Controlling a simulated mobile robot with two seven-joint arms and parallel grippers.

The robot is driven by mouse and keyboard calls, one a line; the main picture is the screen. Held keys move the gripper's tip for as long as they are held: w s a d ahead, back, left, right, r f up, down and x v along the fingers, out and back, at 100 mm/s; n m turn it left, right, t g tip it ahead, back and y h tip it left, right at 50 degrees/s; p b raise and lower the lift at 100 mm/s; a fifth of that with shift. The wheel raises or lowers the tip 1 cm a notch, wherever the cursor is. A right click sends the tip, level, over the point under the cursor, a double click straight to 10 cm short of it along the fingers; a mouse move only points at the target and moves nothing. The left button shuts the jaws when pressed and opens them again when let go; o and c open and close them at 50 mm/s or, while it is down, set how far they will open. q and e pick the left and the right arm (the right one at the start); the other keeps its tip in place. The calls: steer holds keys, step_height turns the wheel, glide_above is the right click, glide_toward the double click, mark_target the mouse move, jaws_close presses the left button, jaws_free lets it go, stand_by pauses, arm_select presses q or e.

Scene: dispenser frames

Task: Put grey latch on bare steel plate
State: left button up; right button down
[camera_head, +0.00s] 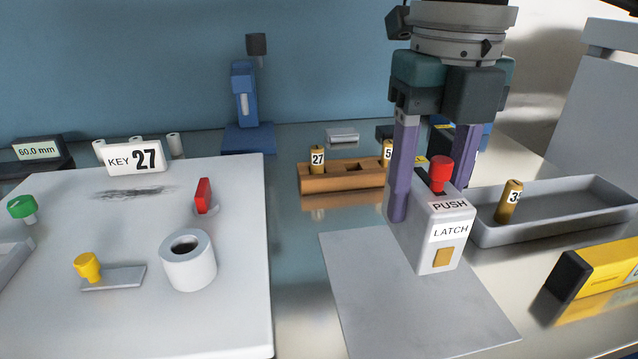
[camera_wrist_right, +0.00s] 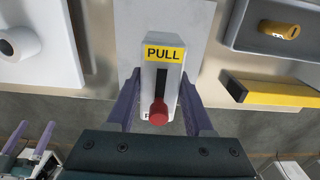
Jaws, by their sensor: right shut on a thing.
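The grey latch (camera_head: 447,245) is a pale box with a red knob, marked PUSH and LATCH in the head view. In the wrist view the latch (camera_wrist_right: 160,90) shows a yellow PULL label. My right gripper (camera_head: 425,205) comes down from above and is shut on the latch, one purple finger on each side. The latch is upright at the bare steel plate (camera_head: 385,300); I cannot tell whether its base touches the plate. My left gripper (camera_wrist_right: 36,125) shows at the lower left of the wrist view, its purple fingers apart and empty.
A white board (camera_head: 130,325) with knobs and a ring stands left. A wooden rack (camera_head: 345,178) with numbered pegs is behind. A grey tray (camera_head: 560,225) and a yellow-black block (camera_head: 600,275) lie to the right. The plate's front is clear.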

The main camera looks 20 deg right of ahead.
mark_target(428, 181)
step_height(428, 181, down, 6)
stand_by(0.4)
steer(key=shift+f+b, duration=0.15)
steer(key=shift+b, duration=0.15)
steer(key=shift+c, duration=1.4)
jaws_free()
steer(key=shift+r, duration=0.55)
step_height(428, 181, up, 11)
steer(key=shift+r, duration=0.2)
